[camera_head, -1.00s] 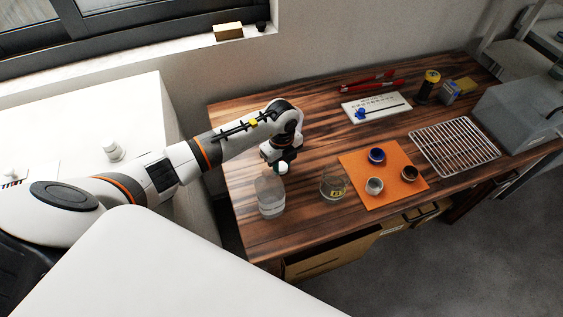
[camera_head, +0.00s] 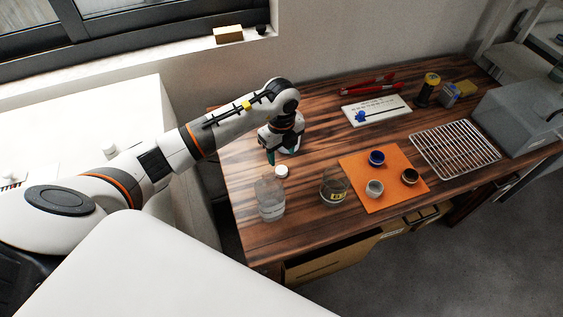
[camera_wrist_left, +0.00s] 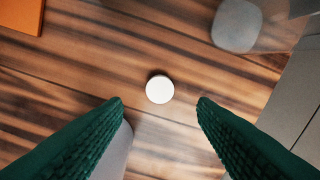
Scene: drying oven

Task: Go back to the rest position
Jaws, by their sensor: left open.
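My left gripper (camera_head: 283,157) hangs over the left part of the wooden table, fingers pointing down. In the left wrist view its green ribbed fingers (camera_wrist_left: 160,105) stand wide apart with nothing between them. A small round white cap (camera_head: 281,170) lies on the table just in front of the gripper; it also shows ahead of the fingertips in the left wrist view (camera_wrist_left: 160,89). A clear bottle (camera_head: 270,200) stands upright nearer the front edge, in front of the cap. My right gripper is in neither view.
A glass jar (camera_head: 334,186) with a yellow label stands beside an orange mat (camera_head: 381,203) holding several small cups. A wire rack (camera_head: 455,149), a grey box (camera_head: 520,118) and a white board (camera_head: 377,110) lie farther right. A drawer (camera_head: 330,257) stands open below the front edge.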

